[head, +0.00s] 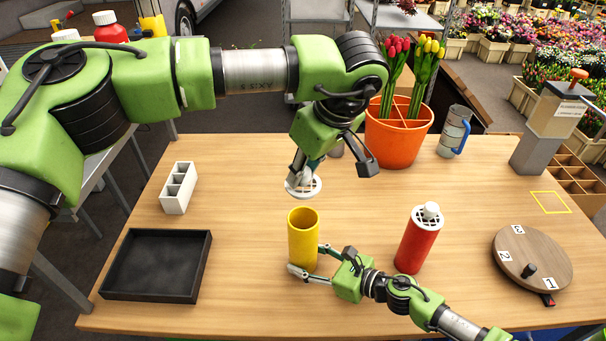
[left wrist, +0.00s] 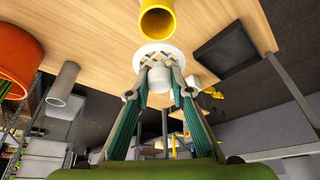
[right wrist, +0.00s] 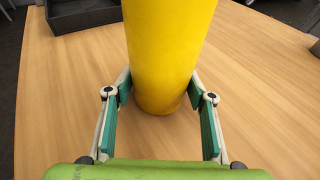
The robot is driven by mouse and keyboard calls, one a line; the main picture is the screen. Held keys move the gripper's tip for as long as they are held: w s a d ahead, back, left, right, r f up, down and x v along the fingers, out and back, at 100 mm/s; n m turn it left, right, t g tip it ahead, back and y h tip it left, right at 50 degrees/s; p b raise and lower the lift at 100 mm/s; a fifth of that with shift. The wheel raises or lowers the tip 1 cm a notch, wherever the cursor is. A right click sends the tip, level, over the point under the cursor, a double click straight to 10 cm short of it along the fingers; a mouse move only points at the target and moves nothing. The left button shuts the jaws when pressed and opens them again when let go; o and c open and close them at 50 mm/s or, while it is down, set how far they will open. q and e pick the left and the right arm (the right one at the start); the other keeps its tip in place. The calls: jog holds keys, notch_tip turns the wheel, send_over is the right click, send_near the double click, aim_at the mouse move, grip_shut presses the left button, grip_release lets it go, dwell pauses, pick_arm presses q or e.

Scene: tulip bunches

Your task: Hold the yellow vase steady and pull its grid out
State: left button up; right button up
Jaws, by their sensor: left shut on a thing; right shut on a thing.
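The yellow vase (head: 303,240) stands upright on the table with its top open. It also shows in the left wrist view (left wrist: 158,22) and fills the middle of the right wrist view (right wrist: 168,50). My right gripper (head: 306,262) is shut on the vase's lower part, one finger on each side. The white round grid (head: 308,188) is out of the vase, in the air above and behind its rim. My left gripper (head: 300,172) is shut on the grid's knob; the left wrist view shows the grid (left wrist: 152,52) between the fingertips (left wrist: 160,85).
A red vase (head: 416,243) with a white grid stands to the right. An orange bucket (head: 398,140) with tulips is behind. A black tray (head: 157,294) and a white divided box (head: 178,188) lie left; a round wooden turntable (head: 533,260) lies right.

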jog(key=o, duration=1.1)
jog(key=shift+c, duration=0.2)
